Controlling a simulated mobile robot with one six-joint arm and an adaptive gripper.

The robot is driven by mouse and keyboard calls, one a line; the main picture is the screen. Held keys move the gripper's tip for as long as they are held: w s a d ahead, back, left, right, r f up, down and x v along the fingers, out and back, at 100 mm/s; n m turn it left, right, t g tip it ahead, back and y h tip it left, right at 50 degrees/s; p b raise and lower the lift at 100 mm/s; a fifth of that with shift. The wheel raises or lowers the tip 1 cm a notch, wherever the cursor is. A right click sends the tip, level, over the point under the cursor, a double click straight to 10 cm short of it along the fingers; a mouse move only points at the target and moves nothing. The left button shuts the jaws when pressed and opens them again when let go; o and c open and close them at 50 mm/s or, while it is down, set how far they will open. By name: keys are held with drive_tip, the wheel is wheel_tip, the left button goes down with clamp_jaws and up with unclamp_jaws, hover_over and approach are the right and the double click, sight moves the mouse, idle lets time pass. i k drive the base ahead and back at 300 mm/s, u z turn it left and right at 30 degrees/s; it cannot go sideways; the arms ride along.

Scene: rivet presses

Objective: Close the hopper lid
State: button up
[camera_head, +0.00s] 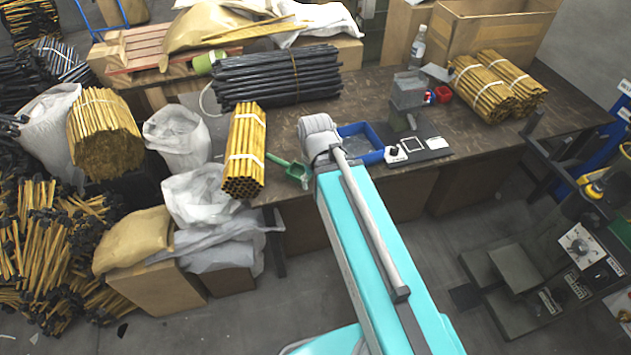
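A small grey metal box (408,90), which looks like the hopper, stands on the brown workbench behind a small bench machine (402,122). A thin pale plate (437,72) tilts up at the box's right side; it may be the lid, but it is too small to tell whether it is hinged there. My turquoise arm reaches up from the bottom middle and ends in a pale grey rounded joint over the bench's front edge, left of the box. No gripper fingers show, so I cannot tell how the gripper stands to the lid.
A blue tray (362,139) lies between my arm and the machine. A red cup (443,95) and a clear bottle (418,47) stand near the box. Bundles of yellow rods (496,85) and black rods (277,77) flank it. A green scoop (290,168) lies at the front edge.

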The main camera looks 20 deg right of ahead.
sight(439, 73)
drive_tip(key=k, duration=0.65)
drive_tip(key=z, duration=0.5)
drive_tip(key=i, duration=1.25)
drive_tip(key=u, duration=0.35)
